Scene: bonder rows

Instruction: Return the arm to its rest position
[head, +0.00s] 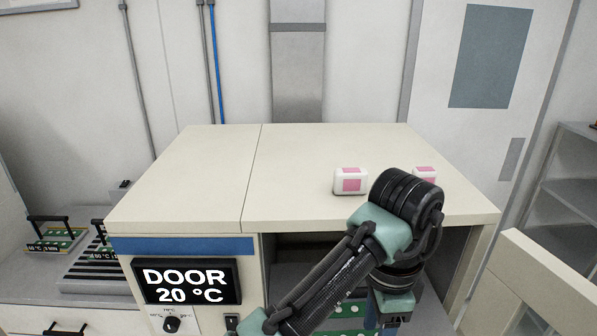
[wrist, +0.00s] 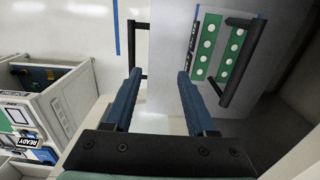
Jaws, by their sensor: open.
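My arm (head: 335,275) rises from the bottom of the head view, bends at a black and pale-green joint above the front edge of the bonder top, and drops in front of the open chamber. In the wrist view my gripper (wrist: 158,76) has its two blue fingers apart, with nothing held between them. A green board with white dots and a black handle (wrist: 240,62) lies right of the fingers on a grey surface, apart from them. Part of a green board (head: 348,310) shows inside the chamber in the head view, partly behind my arm. The fingers are not clear in the head view.
The cream machine (head: 190,185) has a display (head: 186,282) reading DOOR 20 °C. Its cream door (head: 545,285) stands open at the right. Two white-and-pink blocks (head: 350,181) sit on top near my arm. Boards with handles (head: 55,238) lie at the left.

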